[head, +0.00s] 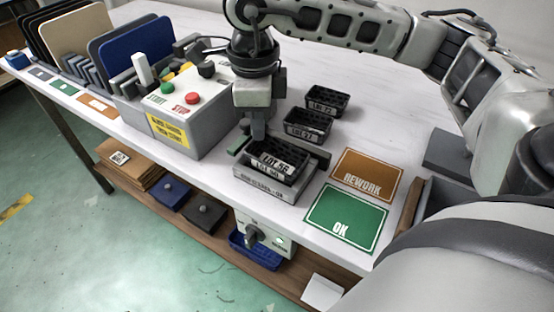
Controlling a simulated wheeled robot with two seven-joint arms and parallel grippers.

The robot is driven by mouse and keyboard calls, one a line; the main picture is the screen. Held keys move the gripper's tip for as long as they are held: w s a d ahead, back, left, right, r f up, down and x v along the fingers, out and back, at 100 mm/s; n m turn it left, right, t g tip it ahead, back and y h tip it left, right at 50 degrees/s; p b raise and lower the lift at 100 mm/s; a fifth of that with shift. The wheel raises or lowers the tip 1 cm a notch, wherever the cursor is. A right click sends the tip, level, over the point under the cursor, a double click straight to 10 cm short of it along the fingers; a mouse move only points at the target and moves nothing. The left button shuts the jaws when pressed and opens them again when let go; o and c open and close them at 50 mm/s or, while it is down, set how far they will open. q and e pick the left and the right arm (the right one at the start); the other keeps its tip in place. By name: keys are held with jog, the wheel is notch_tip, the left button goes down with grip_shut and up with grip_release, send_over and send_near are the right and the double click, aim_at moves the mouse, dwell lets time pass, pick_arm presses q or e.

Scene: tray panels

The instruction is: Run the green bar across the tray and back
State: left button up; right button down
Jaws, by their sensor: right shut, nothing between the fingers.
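The black tray (273,172) labelled LOT 56 sits on a grey fixture (262,188) near the front edge of the table. A dark green bar (239,146) shows at the tray's back left, partly hidden by my gripper. My right gripper (258,138) points down at the tray's back edge, beside the bar. It is shut with nothing between the fingers. I cannot tell whether it touches the bar. My left gripper is not in view.
A grey control box (190,120) with buttons stands left of the fixture. Two more black trays, LOT 27 (308,125) and LOT 72 (327,101), sit behind it. An orange REWORK mat (367,170) and a green OK mat (345,215) lie to the right.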

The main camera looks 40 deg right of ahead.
jog(key=shift+s, duration=0.15)
jog(key=shift+s+d, duration=0.15)
jog(key=shift+s, duration=0.05)
notch_tip(320, 180, up, 7)
jog(key=p, duration=0.4)
dwell(0.3)
dwell(0.5)
